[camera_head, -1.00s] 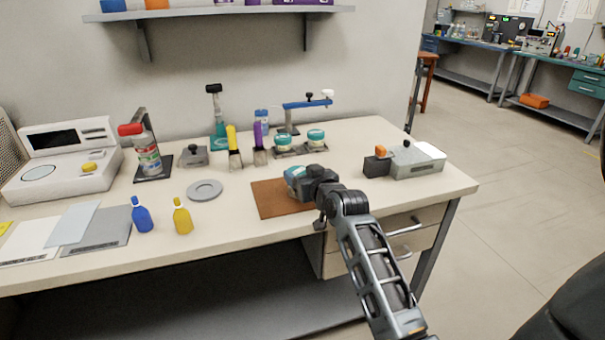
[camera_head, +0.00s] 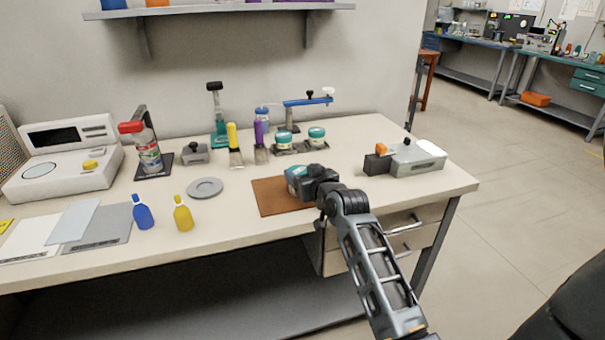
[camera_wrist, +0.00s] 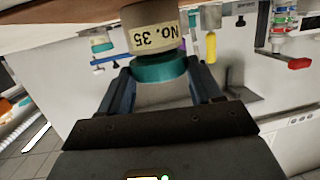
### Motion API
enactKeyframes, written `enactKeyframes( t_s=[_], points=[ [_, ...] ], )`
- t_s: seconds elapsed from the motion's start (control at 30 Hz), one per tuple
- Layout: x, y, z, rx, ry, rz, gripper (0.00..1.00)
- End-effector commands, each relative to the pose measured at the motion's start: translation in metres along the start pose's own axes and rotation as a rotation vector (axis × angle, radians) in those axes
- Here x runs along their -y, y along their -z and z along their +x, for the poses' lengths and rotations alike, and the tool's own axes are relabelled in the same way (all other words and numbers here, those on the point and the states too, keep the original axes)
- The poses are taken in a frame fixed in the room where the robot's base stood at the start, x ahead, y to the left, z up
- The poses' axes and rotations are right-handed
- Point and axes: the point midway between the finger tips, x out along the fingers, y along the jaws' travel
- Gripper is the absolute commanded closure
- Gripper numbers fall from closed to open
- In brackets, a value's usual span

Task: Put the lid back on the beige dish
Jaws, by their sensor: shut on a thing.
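The beige dish (camera_wrist: 152,32), labelled "No. 35", shows in the wrist view just beyond the fingertips. The teal lid (camera_wrist: 160,70) lies between the two fingers of my gripper (camera_wrist: 158,78), which are shut on it. The lid's face meets the dish with no clear gap; I cannot tell whether it is fully seated. In the head view my gripper (camera_head: 304,183) is low over the brown mat (camera_head: 268,198), with a bit of the teal lid (camera_head: 297,171) showing. My gripper mostly hides the dish there.
Two other jars with teal lids (camera_head: 317,133) stand behind the mat. A grey round plate (camera_head: 205,188) and blue and yellow bottles (camera_head: 183,215) are to the left. The table's front edge is close.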

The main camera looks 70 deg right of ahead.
Motion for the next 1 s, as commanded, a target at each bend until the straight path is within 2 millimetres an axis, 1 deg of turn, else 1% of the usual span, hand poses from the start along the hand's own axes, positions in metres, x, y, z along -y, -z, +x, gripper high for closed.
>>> enactKeyframes(
  t_s=[1.0],
  points=[
    [0.0000, -0.0084, 0.0017, 0.000, 0.000, 0.000, 0.65]
  ],
)
